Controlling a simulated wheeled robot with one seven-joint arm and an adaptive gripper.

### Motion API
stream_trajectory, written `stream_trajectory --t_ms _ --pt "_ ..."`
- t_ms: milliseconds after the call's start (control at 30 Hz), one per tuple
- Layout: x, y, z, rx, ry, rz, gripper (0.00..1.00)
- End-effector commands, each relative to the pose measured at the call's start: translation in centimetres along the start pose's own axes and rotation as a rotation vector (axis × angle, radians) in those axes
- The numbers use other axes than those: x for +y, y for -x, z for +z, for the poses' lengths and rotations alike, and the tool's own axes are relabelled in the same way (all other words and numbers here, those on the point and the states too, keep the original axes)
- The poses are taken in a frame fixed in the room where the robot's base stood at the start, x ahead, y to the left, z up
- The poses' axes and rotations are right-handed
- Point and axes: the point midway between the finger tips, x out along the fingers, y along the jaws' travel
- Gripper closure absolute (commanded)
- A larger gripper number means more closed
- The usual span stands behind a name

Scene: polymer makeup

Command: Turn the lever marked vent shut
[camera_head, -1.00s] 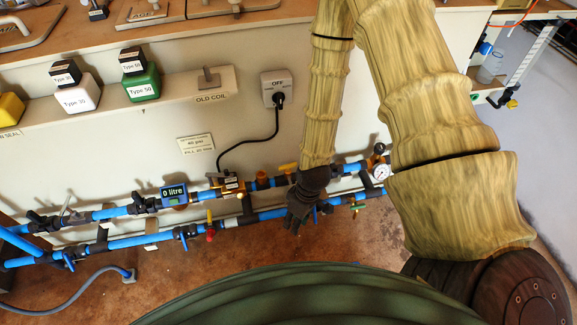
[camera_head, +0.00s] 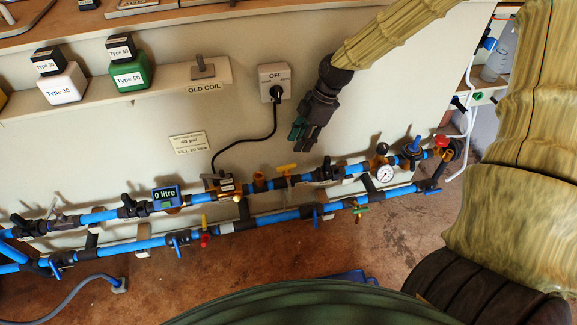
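No lever that I can read as marked vent shows; any such label is too small to read.
A pressure gauge (camera_head: 385,174), a blue valve knob (camera_head: 412,147) and a red knob (camera_head: 442,141) sit on the pipes' right end. A shelf (camera_head: 165,88) holds bottles. A hose (camera_head: 75,298) lies on the floor.

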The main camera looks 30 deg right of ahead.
Motion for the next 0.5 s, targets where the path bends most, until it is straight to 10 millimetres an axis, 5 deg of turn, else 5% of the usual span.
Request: stream_trajectory --t_ms 167,500 --pt "0.1 -0.6 0.2 0.001 0.017 -0.001 0.68" --pt "0.1 -6.0 0.2 0.000 0.016 -0.003 0.68"
